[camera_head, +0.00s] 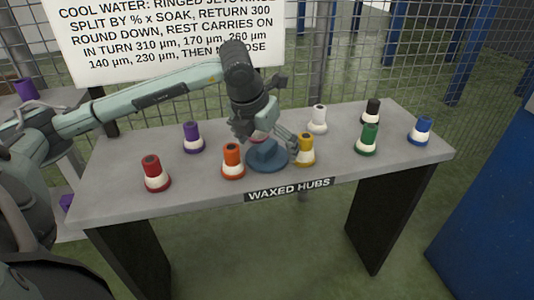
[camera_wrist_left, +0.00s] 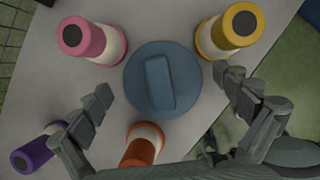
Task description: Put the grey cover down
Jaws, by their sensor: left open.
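The cover (camera_head: 267,163) looks blue-grey, a round disc with a raised bar handle on top. It lies flat on the grey table near its front edge, and it shows whole in the left wrist view (camera_wrist_left: 145,100). My left gripper (camera_head: 266,138) is directly above the cover. Its fingers (camera_wrist_left: 163,88) are spread wide on either side of the handle and touch nothing that I can see. What lies under the cover is hidden. My right gripper is not in view.
Hubs stand close around the cover: orange (camera_head: 232,161), yellow (camera_head: 305,150) and pink (camera_wrist_left: 92,41). Red (camera_head: 156,174), purple (camera_head: 193,137), white (camera_head: 317,119), green (camera_head: 368,139), black (camera_head: 371,112) and blue (camera_head: 420,131) hubs stand farther out. A mesh fence (camera_head: 410,60) rises behind the table.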

